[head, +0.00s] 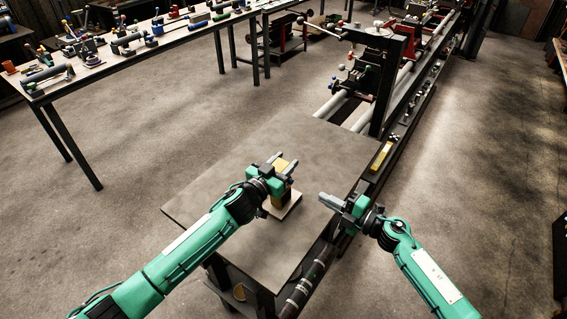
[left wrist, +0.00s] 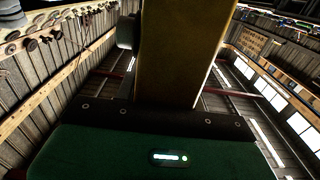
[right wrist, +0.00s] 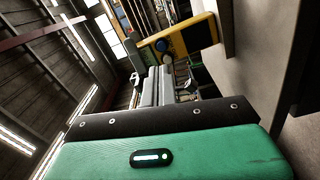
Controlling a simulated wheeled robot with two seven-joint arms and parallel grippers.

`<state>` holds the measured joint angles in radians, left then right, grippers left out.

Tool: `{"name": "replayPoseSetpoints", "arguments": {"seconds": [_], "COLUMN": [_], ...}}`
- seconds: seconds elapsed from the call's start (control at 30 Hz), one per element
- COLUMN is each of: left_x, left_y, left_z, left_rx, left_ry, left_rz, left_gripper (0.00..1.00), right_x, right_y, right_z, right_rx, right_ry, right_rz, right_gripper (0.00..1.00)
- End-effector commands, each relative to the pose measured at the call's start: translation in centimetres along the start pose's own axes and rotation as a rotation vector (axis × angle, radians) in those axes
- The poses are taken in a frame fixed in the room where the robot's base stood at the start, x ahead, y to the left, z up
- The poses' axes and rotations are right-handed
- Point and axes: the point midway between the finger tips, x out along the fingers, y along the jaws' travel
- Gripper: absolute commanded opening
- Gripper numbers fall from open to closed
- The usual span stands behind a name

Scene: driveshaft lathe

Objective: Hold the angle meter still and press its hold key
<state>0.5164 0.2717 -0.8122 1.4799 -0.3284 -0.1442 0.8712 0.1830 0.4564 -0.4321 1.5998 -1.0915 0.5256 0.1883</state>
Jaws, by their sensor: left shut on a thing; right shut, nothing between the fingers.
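In the left wrist view the meter (left wrist: 176,50) fills the upper middle as a dim yellow-brown slab.
The grey table top (head: 220,190) is clear around the meter. A lathe bed with rails (head: 405,75) runs away beyond the table. A yellow bar (head: 381,156) lies on its near right side. A workbench with several tools (head: 120,45) stands at the back left.

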Motion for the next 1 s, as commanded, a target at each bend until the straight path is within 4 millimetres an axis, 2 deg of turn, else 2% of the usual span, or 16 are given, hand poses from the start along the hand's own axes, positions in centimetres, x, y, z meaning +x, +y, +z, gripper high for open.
{"name": "replayPoseSetpoints", "arguments": {"seconds": [0.03, 0.3, 0.6, 0.8, 1.0], "left_x": [-0.1, -0.1, -0.1, -0.1, -0.1], "left_y": [0.1, 0.1, 0.1, 0.0, 0.0], "left_z": [0.7, 0.7, 0.7, 0.7, 0.7], "left_rx": [-0.002, -0.002, -0.002, -0.002, -0.002], "left_ry": [-0.01, -0.011, -0.011, -0.011, -0.011], "left_rz": [-0.001, -0.001, -0.001, -0.001, -0.001], "left_gripper": [0.07, 0.07, 0.07, 0.07, 0.07], "right_x": [0.2, 1.5, -0.5, -1.3, 0.2], "right_y": [-0.2, -0.6, -0.5, -0.4, -0.4], "right_z": [-0.3, -1.2, -1.2, -1.2, -1.1], "right_rx": [0.016, 0.212, 0.431, 0.484, 0.485], "right_ry": [-0.015, -0.281, -0.599, -0.681, -0.686], "right_rz": [0.009, 0.145, 0.341, 0.398, 0.403], "right_gripper": [0.0, 0.0, 0.0, 0.0, 0.0]}}
